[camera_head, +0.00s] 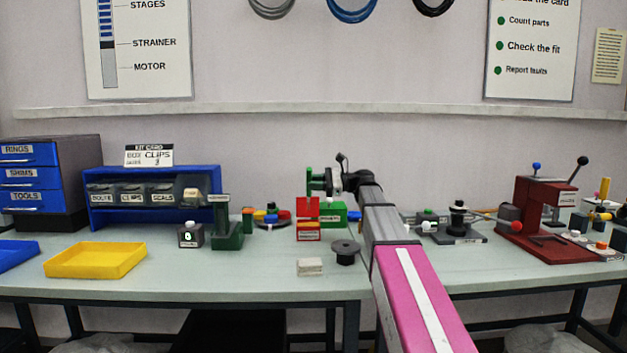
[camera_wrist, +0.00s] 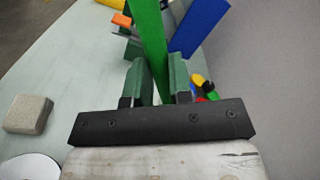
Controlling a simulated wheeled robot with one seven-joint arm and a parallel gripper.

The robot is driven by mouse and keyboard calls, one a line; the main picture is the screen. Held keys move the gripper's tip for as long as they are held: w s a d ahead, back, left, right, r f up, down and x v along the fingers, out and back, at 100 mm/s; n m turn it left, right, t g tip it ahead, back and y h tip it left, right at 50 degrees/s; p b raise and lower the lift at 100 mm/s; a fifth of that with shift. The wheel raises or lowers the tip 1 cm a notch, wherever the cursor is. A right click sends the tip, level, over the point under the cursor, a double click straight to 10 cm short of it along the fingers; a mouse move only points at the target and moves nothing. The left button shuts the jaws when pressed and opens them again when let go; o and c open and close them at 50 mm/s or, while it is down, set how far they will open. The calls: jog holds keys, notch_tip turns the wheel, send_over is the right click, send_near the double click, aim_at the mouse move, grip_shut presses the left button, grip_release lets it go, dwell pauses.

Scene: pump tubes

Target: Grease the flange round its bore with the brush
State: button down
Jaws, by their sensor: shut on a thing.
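The flange (camera_head: 345,247) looks like a dark grey disc with a central bore, raised above the bench near its front edge. My gripper (camera_head: 322,181) is above and behind it, apart from it, over the red and green boxes. In the wrist view my gripper (camera_wrist: 158,82) is shut on a long green bar, which I take to be the brush (camera_wrist: 147,30). Its bristles are not visible. A pale disc (camera_wrist: 30,167) is cut off at the lower left of the wrist view; I cannot tell if it is the flange's face.
A beige block (camera_head: 310,266) lies left of the flange. A red box (camera_head: 307,208) and a green box (camera_head: 333,218) stand behind. A green stand (camera_head: 228,232) is left, a yellow tray (camera_head: 96,261) farther left, a red press (camera_head: 545,225) right. The bench front is mostly clear.

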notch_tip(320, 180, down, 6)
jog(key=shift+w, duration=0.35)
dwell(0.4)
jog(key=shift+f, duration=0.5)
dwell(1.5)
jog(key=shift+r, duration=0.1)
notch_tip(320, 180, up, 7)
dwell(1.0)
jog(key=shift+s, duration=0.1)
dwell(0.3)
